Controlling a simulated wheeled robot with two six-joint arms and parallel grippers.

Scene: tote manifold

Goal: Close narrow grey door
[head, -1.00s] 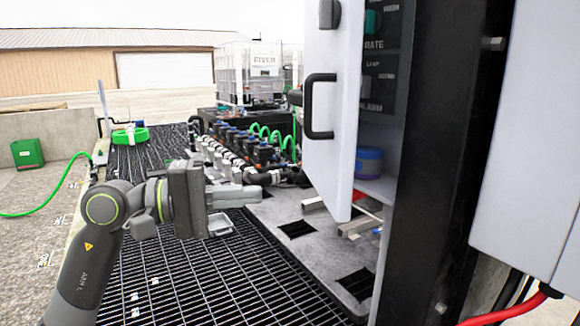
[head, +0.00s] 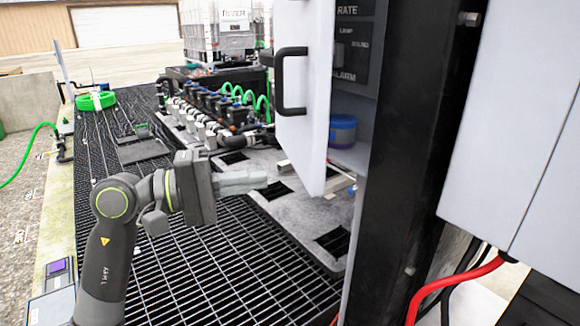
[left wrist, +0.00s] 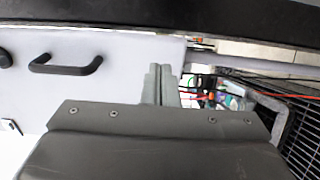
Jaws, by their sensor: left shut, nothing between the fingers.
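The narrow grey door (head: 306,130) stands open in the head view, swung out from the black cabinet frame (head: 425,130). A black bow handle (head: 291,80) is on its outer face. In the left wrist view the door (left wrist: 110,60) fills the upper left, with the handle (left wrist: 66,66) at the left. My left gripper (head: 262,180) is shut and empty. In the head view its fingertips point right, left of the door's lower part and below the handle. Whether they touch the door cannot be told. My right gripper is not in view.
Inside the cabinet a blue container (head: 342,130) sits on a shelf, below a dark label panel. A manifold of valves with green hoses (head: 245,97) stands behind my gripper. Black grating (head: 215,255) covers the floor. A red cable (head: 455,280) runs at lower right.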

